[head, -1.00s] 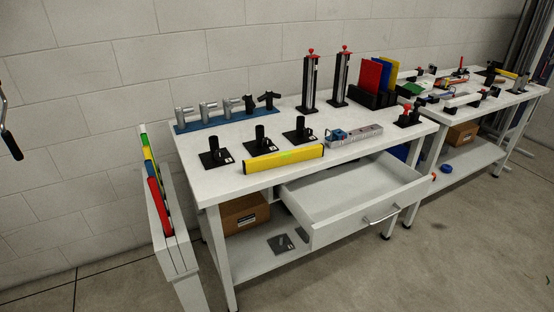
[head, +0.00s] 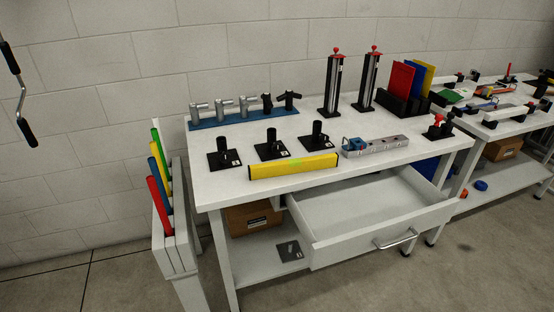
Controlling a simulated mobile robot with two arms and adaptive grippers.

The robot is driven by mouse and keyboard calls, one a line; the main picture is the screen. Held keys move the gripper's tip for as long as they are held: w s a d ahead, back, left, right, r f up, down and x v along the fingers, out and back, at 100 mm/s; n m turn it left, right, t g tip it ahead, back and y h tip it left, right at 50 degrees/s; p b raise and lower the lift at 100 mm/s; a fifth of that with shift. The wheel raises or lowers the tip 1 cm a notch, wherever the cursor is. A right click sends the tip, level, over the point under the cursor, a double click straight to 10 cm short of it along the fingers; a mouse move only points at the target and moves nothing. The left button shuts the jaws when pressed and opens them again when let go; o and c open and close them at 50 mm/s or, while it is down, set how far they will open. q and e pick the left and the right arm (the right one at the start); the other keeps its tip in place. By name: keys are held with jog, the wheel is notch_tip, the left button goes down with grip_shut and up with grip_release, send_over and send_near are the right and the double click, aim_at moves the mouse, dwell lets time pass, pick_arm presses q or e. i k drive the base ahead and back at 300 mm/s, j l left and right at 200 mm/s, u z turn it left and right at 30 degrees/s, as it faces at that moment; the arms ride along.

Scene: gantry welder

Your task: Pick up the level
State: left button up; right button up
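The level is a long yellow bar (head: 293,167) with a small green patch near its middle and dark end caps. It lies along the front edge of the white workbench (head: 222,188), in front of several black square-based holders. Nothing is touching it from above. Neither of my grippers shows in the head view.
A drawer (head: 370,206) stands open below the bench top, sticking out at the front. A white rack (head: 177,250) with coloured bars stands left of the bench. A grey perforated block (head: 375,146) lies right of the level. A second bench (head: 515,126) is at right.

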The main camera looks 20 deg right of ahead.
aim_at(275, 169)
jog(key=l+u, duration=0.2)
jog(key=l, duration=0.7)
jog(key=l+u, duration=0.2)
jog(key=l, duration=0.75)
jog(key=l+u, duration=0.15)
jog(key=l, duration=0.75)
jog(key=k, duration=0.05)
